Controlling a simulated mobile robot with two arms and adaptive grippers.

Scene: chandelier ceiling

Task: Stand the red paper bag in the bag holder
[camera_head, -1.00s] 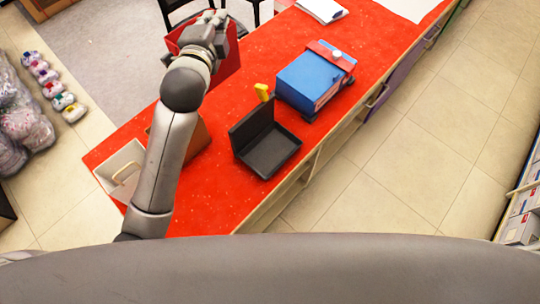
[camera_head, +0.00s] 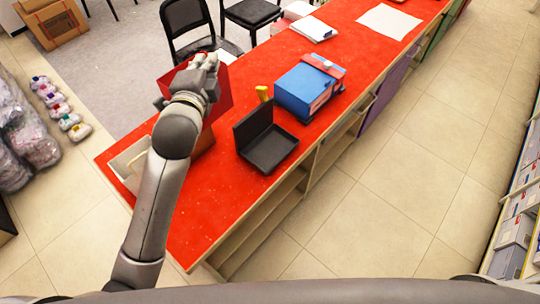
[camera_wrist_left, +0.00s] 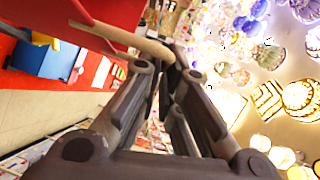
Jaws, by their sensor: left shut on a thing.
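My left gripper (camera_head: 205,68) is shut on the tan handle (camera_wrist_left: 130,38) of the red paper bag (camera_head: 222,102), at the far side of the counter. The red bag (camera_wrist_left: 110,15) hangs at the upper left of the left wrist view. My arm hides part of the bag in the head view, and I cannot tell its height over the counter. A black tray with an upright back (camera_head: 270,152), apparently the bag holder, stands on the red counter right of the bag and looks empty. My right gripper is not in view.
A blue box with a red band (camera_head: 300,92) and a small yellow object (camera_head: 262,93) are beyond the black tray. A beige open container (camera_head: 128,160) and a brown object (camera_head: 204,142) are partly behind my arm. A black chair (camera_head: 190,20) stands behind the counter.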

